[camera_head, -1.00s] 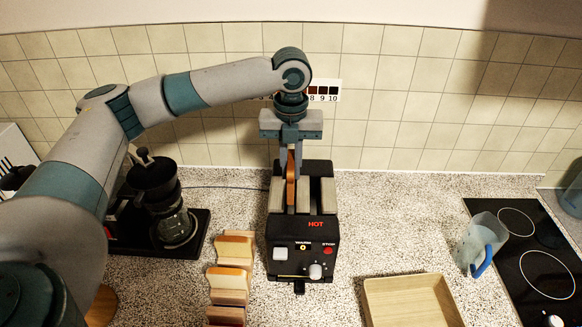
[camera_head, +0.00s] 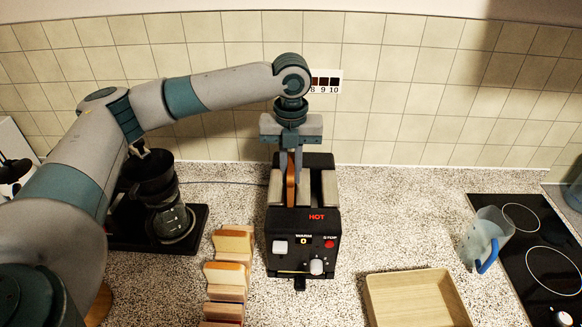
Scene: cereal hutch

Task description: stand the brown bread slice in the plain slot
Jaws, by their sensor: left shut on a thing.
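The black toaster (camera_head: 304,226) stands in the middle of the counter, with grey blocks on top and dark slots between them. My left gripper (camera_head: 291,176) is over the toaster's left slot, pointing down and shut on the brown bread slice (camera_head: 291,183). The slice is upright and edge-on, in line with that left slot. Its lower part appears to be down between the grey blocks, but I cannot tell how deep. The right slot (camera_head: 316,185) looks empty. My right gripper is not in view.
Bread slices (camera_head: 229,270) stand in a row left of the toaster. A coffee maker (camera_head: 165,215) is further left. A wooden tray (camera_head: 415,298) lies front right. A clear jug (camera_head: 487,238) with a blue handle stands by the black hob (camera_head: 535,240). A numbered shade card (camera_head: 326,82) is on the wall.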

